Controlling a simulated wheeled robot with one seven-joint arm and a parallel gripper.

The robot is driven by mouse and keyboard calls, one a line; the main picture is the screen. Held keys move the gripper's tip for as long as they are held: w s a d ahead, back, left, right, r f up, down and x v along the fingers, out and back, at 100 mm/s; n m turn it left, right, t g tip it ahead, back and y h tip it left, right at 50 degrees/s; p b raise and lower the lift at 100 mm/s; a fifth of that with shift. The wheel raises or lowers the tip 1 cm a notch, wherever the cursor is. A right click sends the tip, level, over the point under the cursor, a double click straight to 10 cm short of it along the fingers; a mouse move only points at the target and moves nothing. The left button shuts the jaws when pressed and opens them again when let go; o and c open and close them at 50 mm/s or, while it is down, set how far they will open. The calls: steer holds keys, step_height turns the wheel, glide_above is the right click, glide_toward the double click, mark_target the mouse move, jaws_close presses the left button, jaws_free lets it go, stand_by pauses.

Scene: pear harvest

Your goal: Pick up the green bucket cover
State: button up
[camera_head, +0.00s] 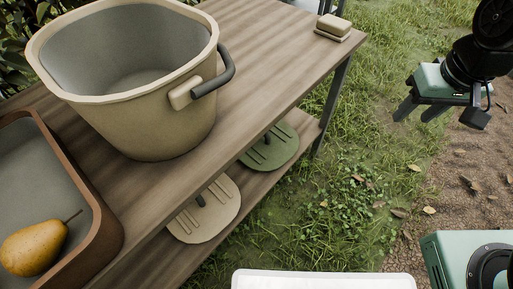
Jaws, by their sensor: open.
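The green bucket cover (272,148) is a flat disc with ridges and a small dark knob. It lies on the lower shelf of the wooden table, partly hidden by the tabletop edge. My gripper (417,112) is at the upper right, over the grass, with its two dark fingers apart and empty. It is well to the right of the green cover and touches nothing.
A beige cover (207,212) lies on the same shelf, nearer. On the tabletop (262,50) stand a large beige bucket (150,120), a brown tray (103,222) with a pear (33,248), and a small beige block (333,27). Grass right of the table is clear.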

steer(key=w+d+f+m+b, duration=0.25)
steer(key=w+f+b, duration=0.2)
steer(key=f, duration=0.65)
steer(key=m+t+y, duration=0.8)
steer(key=m+y, duration=0.1)
steer(key=m, duration=1.4)
glide_toward(268, 136)
steer(key=b+x, duration=0.1)
steer(key=x, duration=0.2)
steer(key=r+b+x, duration=0.1)
steer(key=b+x, duration=0.1)
steer(key=x, duration=0.1)
steer(key=r+b+x, duration=0.1)
steer(key=b+x, duration=0.1)
steer(key=x, duration=0.1)
steer(key=shift+w+a+f, duration=0.1)
steer(key=shift+w+a, duration=0.2)
steer(key=shift+a, duration=0.05)
steer(key=b+x, duration=0.3)
steer(key=x, duration=0.1)
steer(key=shift+w+a+f+b, duration=0.1)
steer(key=shift+a+f+b, duration=0.2)
steer(key=shift+w+a, duration=0.2)
steer(key=shift+w, duration=0.1)
